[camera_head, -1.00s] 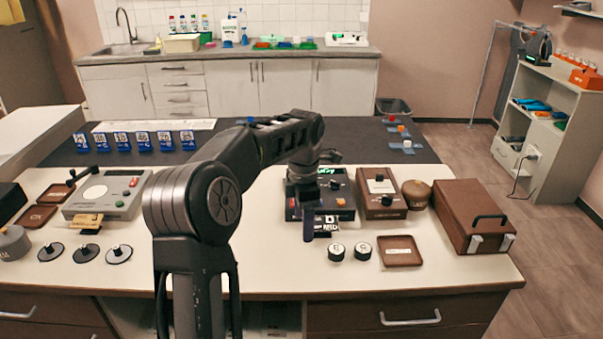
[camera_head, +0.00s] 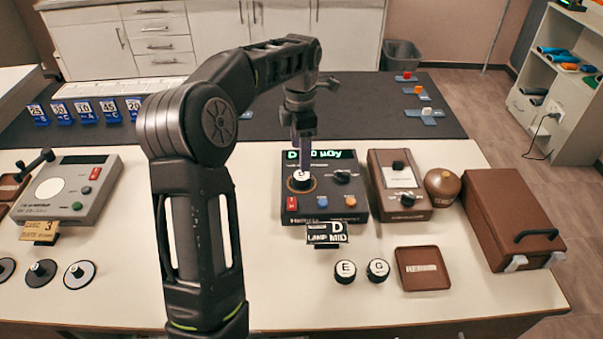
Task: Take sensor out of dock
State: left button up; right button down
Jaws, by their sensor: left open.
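The dark meter (camera_head: 322,203) with a green lit display stands on the white bench, right of the picture's middle. A small black round sensor (camera_head: 301,182) with a white lettered top sits in the ring-shaped dock at its left side. My left gripper (camera_head: 304,163) points down over this sensor, its open fingertips at or just above the top. I cannot tell whether they touch it. The fingers hide part of the display. Two similar black pieces, marked E (camera_head: 345,271) and G (camera_head: 377,270), stand on the bench in front. My right gripper is not in view.
A card marked D (camera_head: 327,233) stands before the meter. To the right are a brown box (camera_head: 401,189), a round brown jar (camera_head: 442,186) and a brown case (camera_head: 510,220). A brown tray (camera_head: 422,269) lies in front. A grey device (camera_head: 73,186) stands left.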

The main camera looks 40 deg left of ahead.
aim_at(302, 175)
pick_arm(q)
jog(key=shift+f, duration=1.35)
jog(key=shift+f+p, duration=0.4)
jog(key=shift+f, duration=0.1)
notch_tip(302, 175, down, 4)
jog(key=shift+w+f+p, duration=0.1)
jog(key=shift+w+p, duration=0.05)
jog(key=shift+p, duration=0.3)
grip_shut()
notch_tip(302, 175, up, 10)
jog(key=b, duration=0.1)
